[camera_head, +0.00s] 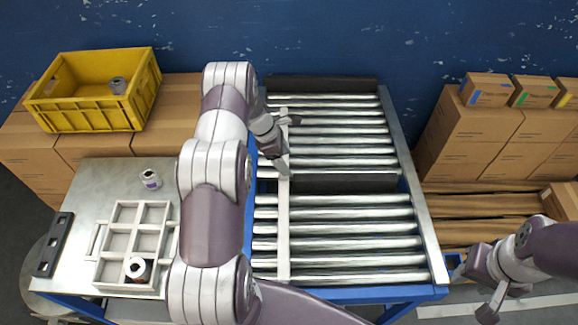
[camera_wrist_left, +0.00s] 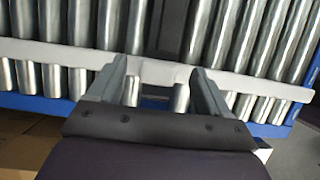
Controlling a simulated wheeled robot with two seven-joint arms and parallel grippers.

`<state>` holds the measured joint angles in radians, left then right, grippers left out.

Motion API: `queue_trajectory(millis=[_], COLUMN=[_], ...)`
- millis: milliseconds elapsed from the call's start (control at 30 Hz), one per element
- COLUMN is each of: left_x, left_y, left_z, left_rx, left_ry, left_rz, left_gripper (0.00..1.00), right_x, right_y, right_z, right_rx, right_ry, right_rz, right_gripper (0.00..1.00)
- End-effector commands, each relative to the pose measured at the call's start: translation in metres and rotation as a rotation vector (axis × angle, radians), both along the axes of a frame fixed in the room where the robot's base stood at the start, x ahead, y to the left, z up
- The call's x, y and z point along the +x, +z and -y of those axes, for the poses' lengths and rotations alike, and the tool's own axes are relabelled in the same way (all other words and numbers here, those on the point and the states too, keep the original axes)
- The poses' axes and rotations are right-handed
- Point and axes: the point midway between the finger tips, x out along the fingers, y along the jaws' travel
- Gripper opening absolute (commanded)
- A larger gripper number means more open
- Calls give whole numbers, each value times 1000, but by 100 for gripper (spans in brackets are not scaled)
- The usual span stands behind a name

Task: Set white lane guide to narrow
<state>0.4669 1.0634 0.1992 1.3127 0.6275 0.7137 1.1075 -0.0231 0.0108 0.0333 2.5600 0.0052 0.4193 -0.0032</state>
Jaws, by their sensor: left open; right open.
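The white lane guide (camera_head: 284,225) is a long thin bar lying across the rollers, close to the left side of the conveyor. In the left wrist view the guide (camera_wrist_left: 60,54) runs across the picture, slightly tilted. My left gripper (camera_head: 287,143) is open over the far half of the guide. In the left wrist view its two fingertips (camera_wrist_left: 158,72) are apart, at the guide's edge; I cannot tell whether they touch it. My right gripper (camera_head: 471,293) is open and empty, right of the conveyor's near right corner.
The roller conveyor (camera_head: 345,228) has dark strips at its far end and middle. Left of it, a metal table (camera_head: 100,180) holds a white divided tray (camera_head: 118,240) and a small roll (camera_head: 151,179). A yellow crate (camera_head: 85,115) stands on cartons behind. Cartons (camera_head: 470,130) stand at right.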

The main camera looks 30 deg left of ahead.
Motion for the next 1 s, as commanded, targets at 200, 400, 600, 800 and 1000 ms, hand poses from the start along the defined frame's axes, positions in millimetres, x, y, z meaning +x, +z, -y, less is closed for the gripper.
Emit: queue_trajectory(millis=[200, 400, 600, 800, 1000], left_x=[-7, -10, -10, -10, -9], left_y=[51, 70, 71, 71, 70], left_z=[-20, -26, -26, -26, -29], left_rx=[2, 0, 0, 0, 25], left_ry=[1, -2, -1, 0, -79], left_rz=[1, -2, -2, -1, 36], left_gripper=[79, 79, 79, 79, 79], right_x=[0, 0, 0, 0, 0], right_y=[-2, -2, -2, -2, -2], right_z=[0, 0, 0, 0, 0], right_rx=[0, 0, 0, 0, 0], right_ry=[0, 0, 0, 0, 0], right_rz=[0, 0, 0, 0, 0], right_gripper=[43, 43, 43, 43, 43])
